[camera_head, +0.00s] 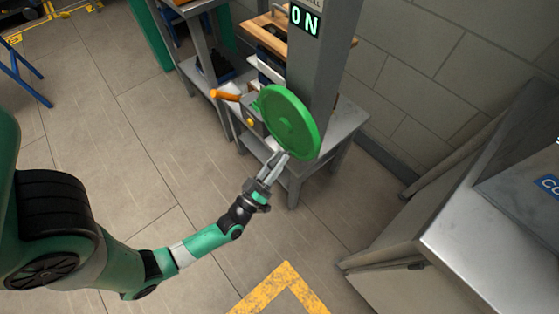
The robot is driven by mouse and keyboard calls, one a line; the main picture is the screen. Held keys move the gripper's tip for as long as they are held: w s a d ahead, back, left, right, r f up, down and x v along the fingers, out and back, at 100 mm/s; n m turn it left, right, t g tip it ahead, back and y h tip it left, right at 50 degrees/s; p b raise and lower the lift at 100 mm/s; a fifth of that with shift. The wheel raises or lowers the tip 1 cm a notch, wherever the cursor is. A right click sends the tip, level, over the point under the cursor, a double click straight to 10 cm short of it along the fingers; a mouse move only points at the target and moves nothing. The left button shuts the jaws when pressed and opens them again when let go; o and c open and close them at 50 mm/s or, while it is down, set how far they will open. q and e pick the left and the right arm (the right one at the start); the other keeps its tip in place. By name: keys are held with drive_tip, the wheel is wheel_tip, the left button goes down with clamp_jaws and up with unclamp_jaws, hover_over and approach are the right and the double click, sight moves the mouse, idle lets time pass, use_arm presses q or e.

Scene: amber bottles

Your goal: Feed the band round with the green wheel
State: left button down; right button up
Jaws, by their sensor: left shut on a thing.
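The green wheel (291,121) is a round disc on the front of a grey machine column (325,60). My left gripper (279,158) is at the wheel's lower edge, with its fingers shut on the rim there. My left arm reaches up to it from the lower left. An orange handle (226,95) sticks out to the left of the wheel. I cannot make out the band. My right gripper is not in view.
A lit "ON" sign (304,20) is on the column above the wheel. A grey metal cabinet (480,225) stands at the right. A yellow floor marking (283,283) lies at the bottom. Grey tiled floor is clear around my arm.

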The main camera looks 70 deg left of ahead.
use_arm(q)
drive_tip(key=shift+w+d+r, duration=0.1)
drive_tip(key=shift+d+r, duration=0.2)
idle(0.4)
drive_tip(key=c, duration=0.6)
unclamp_jaws()
drive_tip(key=shift+w, duration=0.1)
drive_tip(key=p+v, duration=0.1)
drive_tip(key=v, duration=1)
drive_tip(key=shift+s+d+f, duration=0.15)
drive_tip(key=shift+s+f, duration=0.15)
